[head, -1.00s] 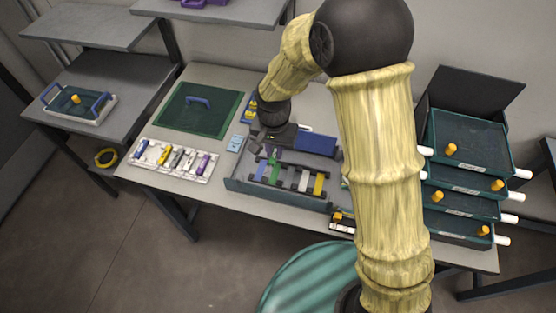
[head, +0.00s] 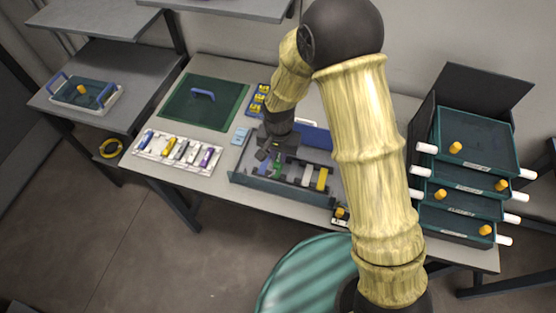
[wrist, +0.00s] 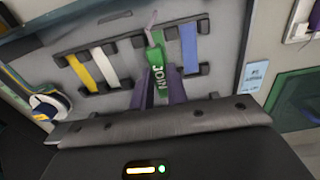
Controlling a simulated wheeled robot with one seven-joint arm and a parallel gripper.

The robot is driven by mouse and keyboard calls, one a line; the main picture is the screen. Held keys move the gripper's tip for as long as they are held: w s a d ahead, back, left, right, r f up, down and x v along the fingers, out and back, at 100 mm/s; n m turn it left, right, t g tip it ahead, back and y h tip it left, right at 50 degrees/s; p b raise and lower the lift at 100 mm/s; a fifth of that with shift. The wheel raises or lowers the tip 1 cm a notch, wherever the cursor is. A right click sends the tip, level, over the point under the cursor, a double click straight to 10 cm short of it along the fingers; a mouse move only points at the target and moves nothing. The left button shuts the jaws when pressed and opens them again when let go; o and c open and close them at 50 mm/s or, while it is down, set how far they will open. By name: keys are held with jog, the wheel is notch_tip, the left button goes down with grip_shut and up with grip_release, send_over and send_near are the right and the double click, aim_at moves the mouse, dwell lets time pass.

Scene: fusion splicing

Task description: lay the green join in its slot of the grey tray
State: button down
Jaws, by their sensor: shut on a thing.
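The green join (wrist: 157,72), a strip marked JOIN, stands between the two purple fingers of my gripper (wrist: 160,88) in the wrist view. My gripper (head: 275,160) is shut on it, low over the grey tray (head: 285,192). The join (head: 277,168) is partly covered by the gripper in the head view. In the wrist view its far end is by a dark holder, between the white strip (wrist: 107,67) and the blue strip (wrist: 189,48). I cannot tell whether it touches the slot. The grey tray floor (wrist: 225,40) shows around it.
A yellow strip (wrist: 80,73) lies beside the white one in the tray. A white rack of coloured pieces (head: 150,147) and a green board with a blue handle (head: 225,112) are to the left. Stacked teal trays (head: 470,145) stand to the right.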

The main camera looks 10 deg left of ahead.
aim_at(279, 158)
jog(key=shift+f, duration=1.8)
jog(key=shift+f, duration=0.2)
jog(key=c, duration=1.4)
grip_release()
jog(key=shift+r, duration=0.2)
notch_tip(279, 158, up, 12)
jog(key=shift+b, duration=0.4)
